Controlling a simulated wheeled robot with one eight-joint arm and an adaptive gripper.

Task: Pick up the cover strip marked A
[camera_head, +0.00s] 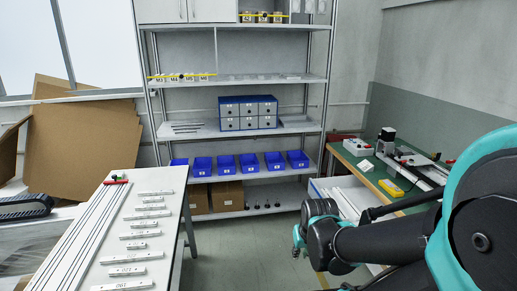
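Several pale strips (145,215) lie in a column on the white table at the left, with small dark markings too small to read. More long white strips (350,197) lie in a white open box (318,187) at the right, partly hidden by my arm. I cannot tell which strip, if any, is marked A. My arm, black and teal, reaches in from the right edge. Its end, my gripper (298,241), hangs over the floor between the two tables, apart from the strips. The fingers are too small and hidden to tell open from shut.
Long dark rails (85,225) and a red-handled tool (117,179) lie on the white table (70,272). A shelf rack with blue bins (226,165) stands behind. A green bench (352,156) with devices is at the right. Open floor (240,250) lies between.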

